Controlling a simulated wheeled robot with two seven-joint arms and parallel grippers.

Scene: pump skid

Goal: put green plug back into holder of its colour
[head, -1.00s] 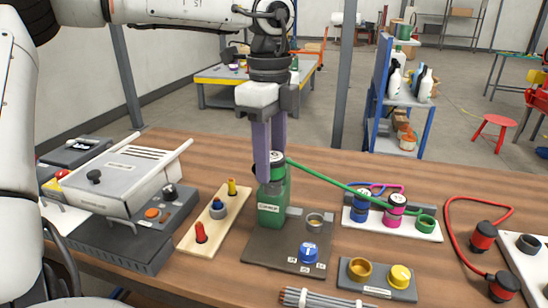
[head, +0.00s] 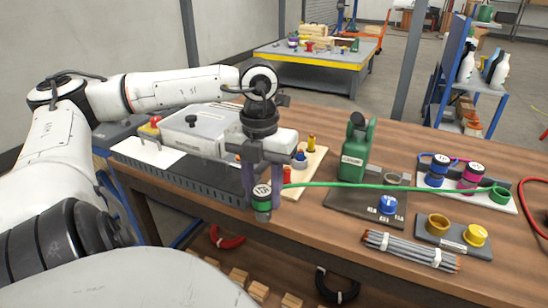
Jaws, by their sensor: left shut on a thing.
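My left gripper (head: 263,186) is shut on the green plug (head: 261,204), a green-and-black cylinder with a pale marked top. It holds the plug upright near the table's front edge; whether the plug's bottom touches anything is unclear. A green cable (head: 390,185) runs from the plug rightward to the white holder board (head: 456,201). On that board, the green ring holder (head: 500,195) at the right end looks empty. A blue plug (head: 437,172) and a magenta plug (head: 470,178) stand in the board's other places. My right gripper is not in view.
A green pump (head: 355,152) stands on a dark plate with a blue knob (head: 388,205), between plug and board. A grey plate with a brass ring (head: 437,224) and yellow cap (head: 475,236), and a bundle of grey rods (head: 410,250), lie in front. A wooden peg board is behind the gripper.

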